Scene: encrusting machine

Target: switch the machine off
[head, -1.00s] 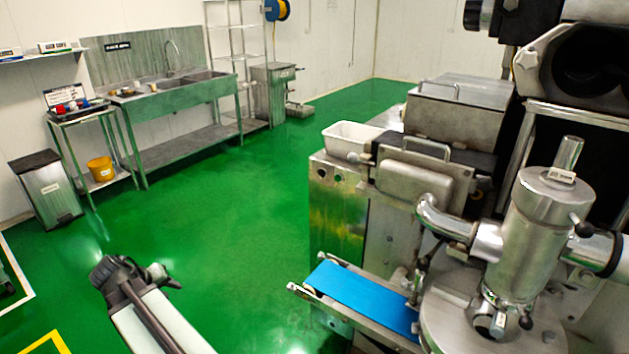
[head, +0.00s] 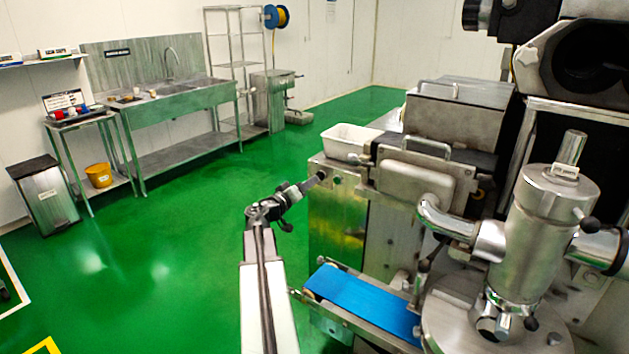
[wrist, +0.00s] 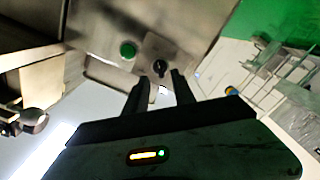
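The machine (head: 340,225) is a steel encrusting machine on the right of the head view, with a blue belt (head: 362,300) at its front. A black rotary knob (wrist: 160,68) sits on a small plate on its steel side in the wrist view. A green button (wrist: 128,50) is beside the knob; it shows small in the head view (head: 337,180). My gripper (wrist: 160,82) is open, its two dark fingers apart and pointing at the knob, with nothing clearly held. In the head view my gripper (head: 318,179) is at the panel and hides the knob. Contact cannot be told.
A white tub (head: 348,141) stands on the machine above the panel. A sink bench (head: 175,103), a small table (head: 82,121), a bin (head: 45,195) and a yellow bucket (head: 98,174) stand along the back-left wall.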

